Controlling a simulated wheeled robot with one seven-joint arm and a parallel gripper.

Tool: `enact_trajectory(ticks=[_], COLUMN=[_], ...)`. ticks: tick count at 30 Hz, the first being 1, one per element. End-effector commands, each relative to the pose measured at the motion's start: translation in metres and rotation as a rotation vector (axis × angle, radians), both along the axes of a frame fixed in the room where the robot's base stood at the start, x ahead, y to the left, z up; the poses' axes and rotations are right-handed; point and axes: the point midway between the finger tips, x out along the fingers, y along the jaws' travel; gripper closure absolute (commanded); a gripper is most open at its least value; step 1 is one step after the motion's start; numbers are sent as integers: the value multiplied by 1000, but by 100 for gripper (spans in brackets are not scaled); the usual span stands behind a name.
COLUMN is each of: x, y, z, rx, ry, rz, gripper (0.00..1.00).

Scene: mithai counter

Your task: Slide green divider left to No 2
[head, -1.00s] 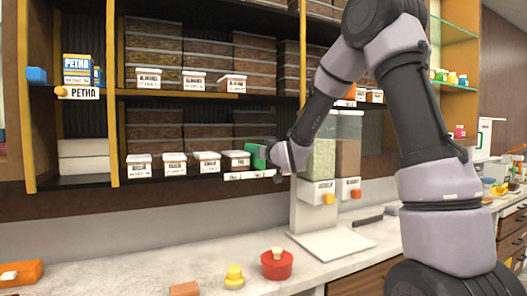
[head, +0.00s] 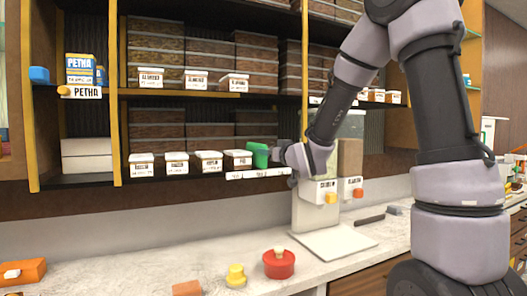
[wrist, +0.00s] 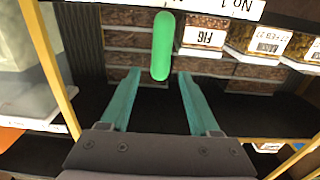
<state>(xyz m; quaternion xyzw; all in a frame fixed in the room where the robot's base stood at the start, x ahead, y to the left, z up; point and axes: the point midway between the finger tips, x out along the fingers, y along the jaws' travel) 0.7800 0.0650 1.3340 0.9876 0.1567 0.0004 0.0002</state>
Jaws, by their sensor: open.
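The green divider (head: 257,155) stands on the lower shelf, just right of the fig box (head: 238,161). In the wrist view the divider (wrist: 162,40) is a rounded green upright beside the fig box (wrist: 205,35). My gripper (head: 277,156) is just right of the divider in the head view. In the wrist view my gripper (wrist: 158,77) is open, with the divider's near end between its two teal fingertips and a gap on each side. A white label strip (head: 257,174) runs along the shelf edge; "No 1" (wrist: 235,5) is readable in the wrist view.
Several labelled boxes, such as the raisin box (wrist: 260,42), line the shelf beyond the fig box. A yellow post (head: 305,70) stands near my arm. A dispenser (head: 333,180) is below right. A red lidded pot (head: 279,265) sits on the counter (head: 130,270).

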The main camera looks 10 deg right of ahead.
Motion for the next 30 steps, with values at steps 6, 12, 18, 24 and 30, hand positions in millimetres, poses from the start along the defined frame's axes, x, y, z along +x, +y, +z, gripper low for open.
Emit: enact_trajectory(ticks=[6, 12, 18, 24, 30], x=[-27, -31, -31, -40, -81], y=[-8, -10, -10, -32, -78], z=[0, 0, 0, 7, 11], rx=[0, 0, 1, 5, 38], ry=[0, 0, 1, 86, 316], rz=[0, 0, -1, -61, -187], gripper=[38, 38, 38, 38, 38])
